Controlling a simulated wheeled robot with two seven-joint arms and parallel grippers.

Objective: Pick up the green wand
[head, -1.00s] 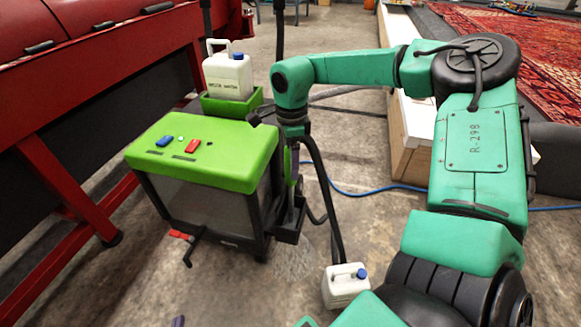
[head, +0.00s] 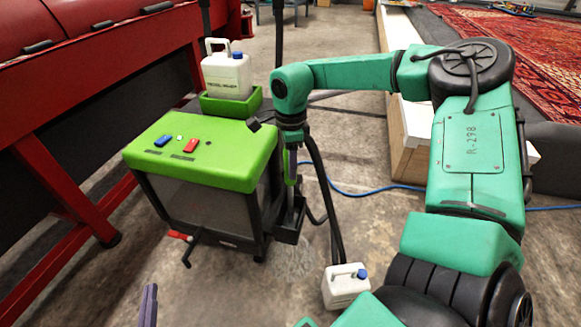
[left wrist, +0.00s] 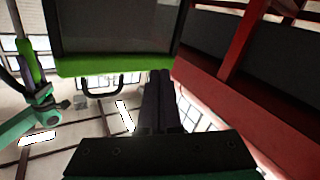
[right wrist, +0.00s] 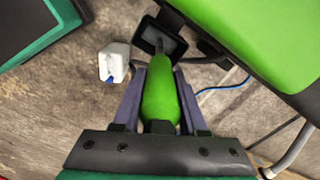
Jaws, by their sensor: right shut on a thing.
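The green wand (right wrist: 160,100) is between the fingers of my right gripper (right wrist: 163,75) in the right wrist view. That gripper is shut on it. The wand's far end runs toward a black holder (right wrist: 160,40) on the side of the green-topped machine; I cannot tell whether it is still inside. In the head view the wand (head: 290,167) is a thin green strip beside the machine, mostly hidden by my right gripper (head: 289,187). My left gripper (head: 148,290) shows only a finger at the bottom edge. In the left wrist view its fingers (left wrist: 160,72) lie together, empty.
The green-topped machine (head: 200,150) stands left of the wand, with a white jug (head: 228,75) in a green tray behind it. Another white jug (head: 345,288) is on the floor. Dark hoses hang nearby. A red frame (head: 75,200) stands at left.

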